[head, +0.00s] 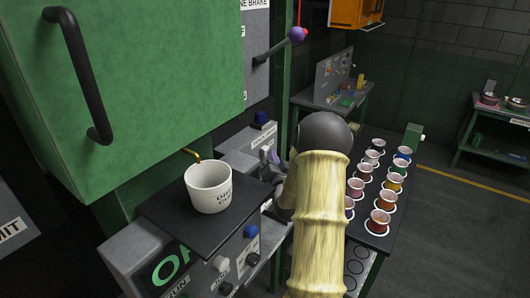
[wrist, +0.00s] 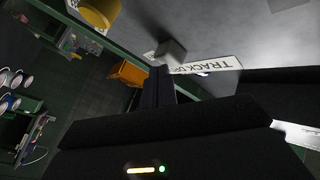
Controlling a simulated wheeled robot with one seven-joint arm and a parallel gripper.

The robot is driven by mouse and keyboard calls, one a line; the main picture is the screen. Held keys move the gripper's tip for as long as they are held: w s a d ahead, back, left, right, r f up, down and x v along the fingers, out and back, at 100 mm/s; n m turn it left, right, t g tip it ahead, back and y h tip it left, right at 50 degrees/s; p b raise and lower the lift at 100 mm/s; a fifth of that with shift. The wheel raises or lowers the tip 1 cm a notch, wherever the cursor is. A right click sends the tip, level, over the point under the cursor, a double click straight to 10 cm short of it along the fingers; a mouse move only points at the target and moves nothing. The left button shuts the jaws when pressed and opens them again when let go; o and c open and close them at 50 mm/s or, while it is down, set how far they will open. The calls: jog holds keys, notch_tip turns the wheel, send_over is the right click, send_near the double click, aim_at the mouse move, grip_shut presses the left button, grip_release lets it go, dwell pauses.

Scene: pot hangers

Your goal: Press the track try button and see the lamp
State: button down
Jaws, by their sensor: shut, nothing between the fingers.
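A grey machine housing (head: 238,155) carries a label (head: 263,137) that is too small to read in the head view. A dark blue knob-like part (head: 262,120) sits just behind it; I cannot tell whether it is the track try button. My gripper (head: 268,160) is shut and empty beside this housing, partly hidden by my arm. In the wrist view, my gripper (wrist: 160,82) points toward a grey surface with a white label (wrist: 208,65) starting "TRACK", the rest unclear. A small grey block (wrist: 171,51) is beside the label. I cannot identify the lamp.
A white mug (head: 209,187) stands on a dark shelf (head: 163,213) left of my arm. A green cabinet (head: 150,80) overhangs it. A panel with a blue knob (head: 250,231) is below. A table with several coloured cups (head: 380,221) is at right.

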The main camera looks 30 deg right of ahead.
jog(key=shift+w, duration=0.1)
dwell(0.4)
jog(key=shift+s+d+b, duration=0.3)
jog(key=shift+s+b, duration=0.2)
jog(key=shift+s, duration=0.35)
jog(key=s+d+b, duration=0.2)
jog(key=s, duration=0.3)
jog(key=shift+s+d+b, duration=0.15)
jog(key=shift+s+b, duration=0.15)
dwell(0.6)
